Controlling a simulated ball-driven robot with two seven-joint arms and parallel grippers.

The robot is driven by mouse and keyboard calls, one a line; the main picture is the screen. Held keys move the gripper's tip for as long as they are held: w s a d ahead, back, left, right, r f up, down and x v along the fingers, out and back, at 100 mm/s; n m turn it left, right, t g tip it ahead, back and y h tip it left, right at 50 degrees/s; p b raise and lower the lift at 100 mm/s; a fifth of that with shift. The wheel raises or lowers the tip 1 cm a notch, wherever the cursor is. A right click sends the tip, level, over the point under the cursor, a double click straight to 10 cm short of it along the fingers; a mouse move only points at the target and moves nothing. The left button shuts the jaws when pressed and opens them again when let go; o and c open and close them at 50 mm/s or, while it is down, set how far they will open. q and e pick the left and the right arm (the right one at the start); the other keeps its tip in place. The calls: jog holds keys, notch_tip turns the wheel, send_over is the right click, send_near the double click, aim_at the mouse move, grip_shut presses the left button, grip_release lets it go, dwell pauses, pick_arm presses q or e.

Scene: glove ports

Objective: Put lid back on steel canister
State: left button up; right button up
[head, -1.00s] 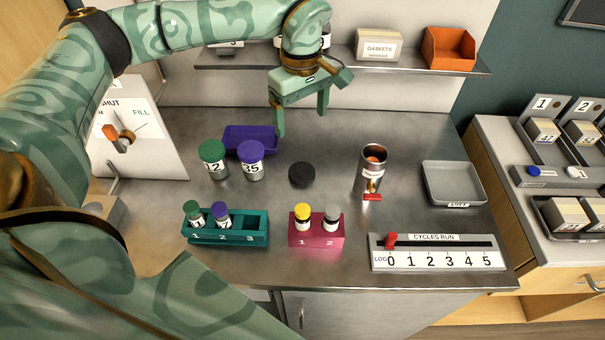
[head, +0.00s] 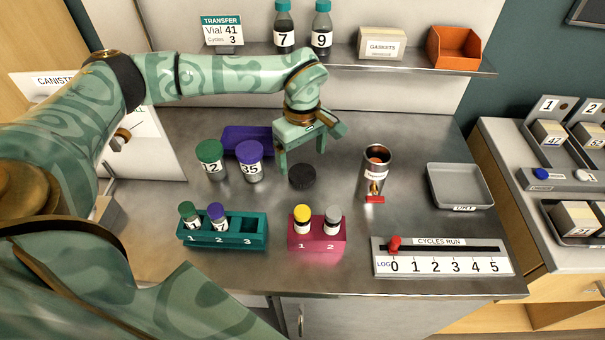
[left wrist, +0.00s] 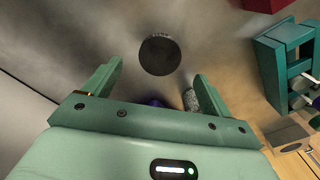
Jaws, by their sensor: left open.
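The steel canister (head: 367,180) stands upright and open on the bench, with something orange inside its mouth and a red-handled tap low on its front. A round black lid (head: 302,177) lies flat on the bench to the left of the canister. In the left wrist view the lid (left wrist: 160,55) appears as a dark disc ahead of the fingers, in line with the gap. My left gripper (head: 301,163) is open and empty, pointing down above and slightly behind the lid, apart from it. My right gripper is not in view.
Green-capped (head: 210,158) and purple-capped (head: 250,162) jars stand left of the lid, before a purple tray (head: 240,138). A teal rack (head: 220,238) and a magenta rack (head: 317,238) hold vials in front. A grey tray (head: 460,187) lies right of the canister.

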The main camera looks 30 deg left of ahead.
aim_at(302, 173)
pick_arm(q)
notch_tip(302, 173, down, 5)
jog(key=shift+f+b, duration=0.15)
jog(key=shift+b, duration=0.6)
jog(key=c, duration=1)
